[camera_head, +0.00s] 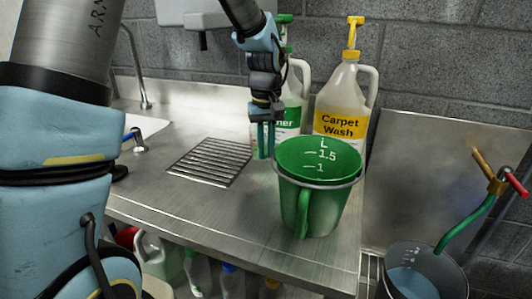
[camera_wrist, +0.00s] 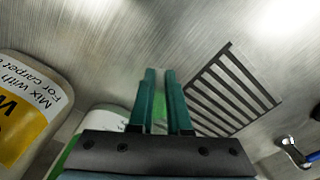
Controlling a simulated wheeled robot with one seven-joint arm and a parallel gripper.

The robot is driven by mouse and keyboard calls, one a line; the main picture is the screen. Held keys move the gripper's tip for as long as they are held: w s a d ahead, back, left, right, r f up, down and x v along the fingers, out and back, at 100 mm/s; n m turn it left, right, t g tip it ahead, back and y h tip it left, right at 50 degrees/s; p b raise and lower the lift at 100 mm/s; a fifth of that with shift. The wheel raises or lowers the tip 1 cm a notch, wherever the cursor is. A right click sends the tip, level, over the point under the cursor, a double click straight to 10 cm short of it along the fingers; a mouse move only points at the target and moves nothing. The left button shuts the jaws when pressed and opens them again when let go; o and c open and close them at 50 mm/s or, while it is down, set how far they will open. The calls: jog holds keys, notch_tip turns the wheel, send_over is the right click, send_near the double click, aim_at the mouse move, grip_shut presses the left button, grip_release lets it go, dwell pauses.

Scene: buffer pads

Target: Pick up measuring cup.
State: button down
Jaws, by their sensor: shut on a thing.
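The measuring cup (camera_head: 323,207) is a green vessel with white litre marks inside and a grey band around it. It stands upright on the steel counter, its handle facing the head camera. My gripper (camera_head: 265,152) points down behind and to the left of the cup, in front of the cleaner bottle. In the wrist view, my gripper (camera_wrist: 160,74) has its teal fingers close together with a narrow gap. I cannot make out what is between them. The cup does not show in the wrist view, and no contact with it is visible.
A carpet wash bottle (camera_head: 339,98) stands behind the cup, with a cleaner bottle (camera_head: 292,97) to its left. A drain grate (camera_head: 210,162) lies left of my gripper. A grey bucket (camera_head: 421,260) stands below right. The front left counter is clear.

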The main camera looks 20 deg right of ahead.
jog(key=shift+r+b, duration=0.5)
jog(key=shift+r, duration=3.75)
jog(key=c, duration=1.5)
grip_release()
grip_shut()
